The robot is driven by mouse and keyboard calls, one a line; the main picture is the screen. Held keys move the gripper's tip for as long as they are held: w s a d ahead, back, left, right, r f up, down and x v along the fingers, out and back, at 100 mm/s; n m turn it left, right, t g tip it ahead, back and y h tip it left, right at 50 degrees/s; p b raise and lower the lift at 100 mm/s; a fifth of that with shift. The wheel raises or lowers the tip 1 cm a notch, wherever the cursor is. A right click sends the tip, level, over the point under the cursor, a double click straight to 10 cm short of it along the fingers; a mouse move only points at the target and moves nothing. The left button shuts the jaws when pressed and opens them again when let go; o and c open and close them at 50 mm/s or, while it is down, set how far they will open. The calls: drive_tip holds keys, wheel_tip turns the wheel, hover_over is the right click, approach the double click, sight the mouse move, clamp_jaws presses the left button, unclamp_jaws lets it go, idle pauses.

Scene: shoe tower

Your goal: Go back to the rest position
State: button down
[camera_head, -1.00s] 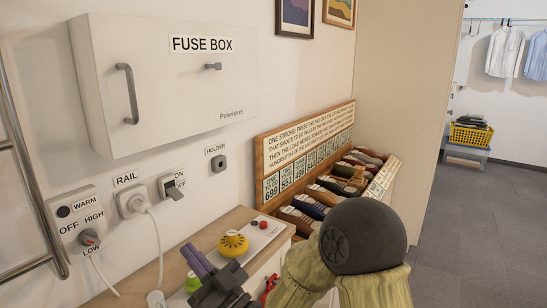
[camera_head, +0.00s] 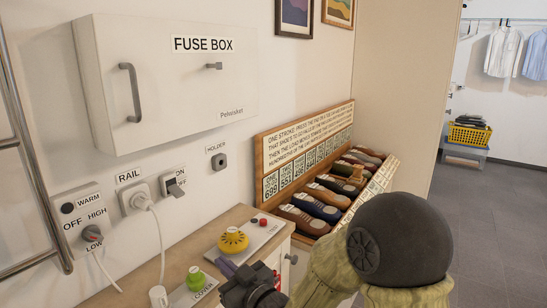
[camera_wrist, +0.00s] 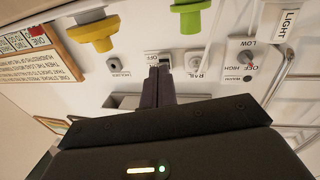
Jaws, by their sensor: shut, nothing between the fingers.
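My gripper (camera_head: 222,264) shows low in the head view, over the front part of the wooden counter, partly cut off by the bottom edge. Its two dark purple fingers are together with nothing between them. In the wrist view the shut fingers (camera_wrist: 159,72) point towards the wall and overlap the ON/OFF switch (camera_wrist: 158,57) in the picture. The head view shows that switch (camera_head: 174,185) on the wall, well apart from the fingers. My arm's rounded dark joint fills the lower right of the head view.
The counter (camera_head: 178,254) carries a yellow knob (camera_head: 233,240) and a green knob (camera_head: 196,279) close to my gripper. A shoe rack (camera_head: 320,195) stands behind. A fuse box (camera_head: 165,80) hangs on the wall. Grey floor (camera_head: 490,230) is clear at right.

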drive_tip(key=s+d+f+m+g+h, duration=0.1)
drive_tip(key=d+f+m+g+h, duration=0.1)
drive_tip(key=d+f+h, duration=0.45)
drive_tip(key=s+d+f+m+g+h, duration=0.1)
drive_tip(key=d+f+m+g+h, duration=0.15)
drive_tip(key=d, duration=0.75)
drive_tip(key=s+d+f+m+g+h, duration=0.1)
drive_tip(key=s+d+m+g+h, duration=0.15)
drive_tip(key=s+d, duration=0.35)
drive_tip(key=s+d+f+m+g+h, duration=0.1)
drive_tip(key=s+d+m+g, duration=0.25)
drive_tip(key=s, duration=0.45)
drive_tip(key=w+p+v, duration=0.2)
drive_tip(key=p+v, duration=0.9)
drive_tip(key=p, duration=0.1)
drive_tip(key=w+r+p+v, duration=0.1)
drive_tip(key=w+p+v, duration=0.2)
drive_tip(key=p+v, duration=0.8)
drive_tip(key=shift+w+a+r+n+p, duration=0.15)
drive_tip(key=shift+a+r+n+p, duration=0.25)
drive_tip(key=shift+p, duration=0.2)
drive_tip(key=c, duration=2.1)
unclamp_jaws()
drive_tip(key=shift+d, duration=0.1)
